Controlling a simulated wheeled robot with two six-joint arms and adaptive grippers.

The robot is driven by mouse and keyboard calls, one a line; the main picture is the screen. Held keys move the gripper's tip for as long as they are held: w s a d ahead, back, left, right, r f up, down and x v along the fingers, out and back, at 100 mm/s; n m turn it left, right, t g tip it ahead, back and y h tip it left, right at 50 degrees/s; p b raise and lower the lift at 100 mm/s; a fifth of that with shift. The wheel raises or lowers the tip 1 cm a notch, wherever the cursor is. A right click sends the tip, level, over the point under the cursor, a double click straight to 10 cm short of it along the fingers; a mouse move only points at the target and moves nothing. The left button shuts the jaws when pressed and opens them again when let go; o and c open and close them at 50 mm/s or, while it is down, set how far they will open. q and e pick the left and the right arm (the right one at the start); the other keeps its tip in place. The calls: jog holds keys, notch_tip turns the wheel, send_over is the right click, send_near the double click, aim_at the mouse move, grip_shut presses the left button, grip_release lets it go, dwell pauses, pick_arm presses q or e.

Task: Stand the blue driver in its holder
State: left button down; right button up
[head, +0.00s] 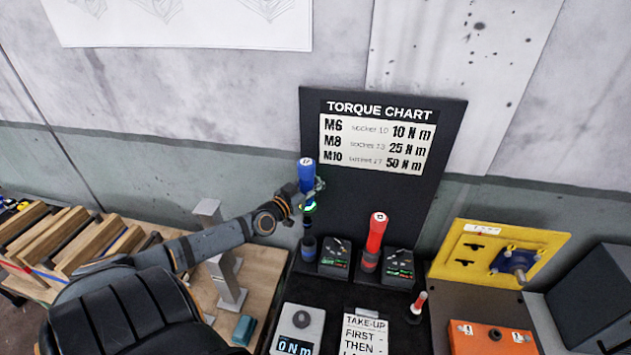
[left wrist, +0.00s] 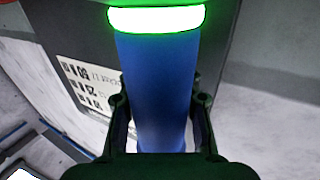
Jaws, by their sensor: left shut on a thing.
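The blue driver (head: 306,172) is upright in front of the torque chart board, with a glowing green ring below its handle. My left gripper (head: 312,190) is shut around its blue handle. In the left wrist view the blue handle (left wrist: 155,85) runs between the fingers (left wrist: 160,130), with the bright green ring at the top of the picture. The driver's dark lower end (head: 308,245) is at the left end of the black stand, beside a small display box (head: 335,255). I cannot tell whether its tip is seated in the holder. My right gripper is not in view.
A red driver (head: 376,235) stands upright to the right, beside another display box (head: 399,266). A small red-handled tool (head: 419,302) stands in front. A grey post (head: 227,280) is close below my left arm. A yellow panel (head: 490,252) and an orange box (head: 492,338) are at right.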

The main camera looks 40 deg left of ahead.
pick_arm(q)
jog(key=shift+w+f+b, duration=0.15)
jog(key=shift+f+b, duration=3.25)
jog(key=shift+f, duration=0.75)
jog(key=shift+w+f+b, duration=0.1)
jog(key=shift+f+b, duration=3.3)
jog(key=shift+f, duration=0.7)
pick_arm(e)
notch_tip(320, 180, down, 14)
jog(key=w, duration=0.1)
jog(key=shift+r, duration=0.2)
pick_arm(q)
jog(key=shift+f, duration=0.15)
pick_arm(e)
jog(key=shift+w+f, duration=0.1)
pick_arm(q)
jog(key=c, duration=0.8)
grip_release()
jog(key=shift+c, duration=0.2)
jog(key=shift+s+f, duration=0.2)
jog(key=shift+s, duration=0.15)
jog(key=s, duration=0.7)
jog(key=shift+d+r, duration=0.15)
jog(key=shift+d, duration=0.05)
jog(key=shift+r, duration=0.1)
